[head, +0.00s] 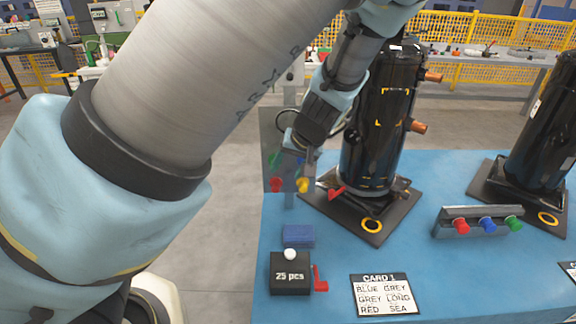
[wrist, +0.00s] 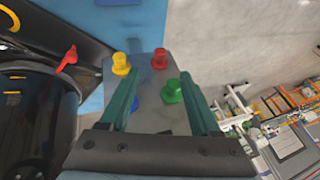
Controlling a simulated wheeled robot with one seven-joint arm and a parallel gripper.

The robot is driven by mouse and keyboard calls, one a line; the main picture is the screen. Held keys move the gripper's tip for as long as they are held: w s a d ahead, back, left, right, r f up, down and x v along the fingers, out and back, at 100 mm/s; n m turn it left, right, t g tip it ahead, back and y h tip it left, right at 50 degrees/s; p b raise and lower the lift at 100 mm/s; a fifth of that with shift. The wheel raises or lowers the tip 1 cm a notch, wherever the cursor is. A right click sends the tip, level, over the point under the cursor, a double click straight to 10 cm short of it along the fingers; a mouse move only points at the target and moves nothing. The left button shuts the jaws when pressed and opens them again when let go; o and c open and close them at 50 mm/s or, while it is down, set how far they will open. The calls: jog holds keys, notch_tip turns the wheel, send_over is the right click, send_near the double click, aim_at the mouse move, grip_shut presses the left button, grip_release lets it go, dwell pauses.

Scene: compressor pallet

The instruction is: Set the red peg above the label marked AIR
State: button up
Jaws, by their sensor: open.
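My gripper (wrist: 159,76) is open and empty, pointed at a grey upright panel (wrist: 150,118). On the panel are a red peg (wrist: 160,59), a yellow peg (wrist: 121,64), a green peg (wrist: 172,92) and a blue peg (wrist: 136,103) partly behind the left finger. The green peg appears between the fingers; the red peg lies just beyond the tips. In the head view the panel shows the red peg (head: 276,184) low left, beside my gripper (head: 297,158). Another red peg (head: 461,226) sits in a grey rack (head: 470,212). I cannot read any AIR label.
A black compressor (head: 378,130) on a dark pallet (head: 372,226) stands close right of my gripper, with a red handle-like part (head: 336,192). A 25 pcs box (head: 290,275), blue block (head: 298,236) and card (head: 382,294) occupy the blue table's front. Another compressor (head: 545,130) stands right.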

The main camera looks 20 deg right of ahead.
aim_at(276, 187)
jog(key=p+x, duration=0.1)
jog(key=x, duration=0.9)
jog(key=shift+f, duration=0.1)
jog(key=shift+a, duration=0.1)
grip_shut()
dwell(0.6)
dwell(1.3)
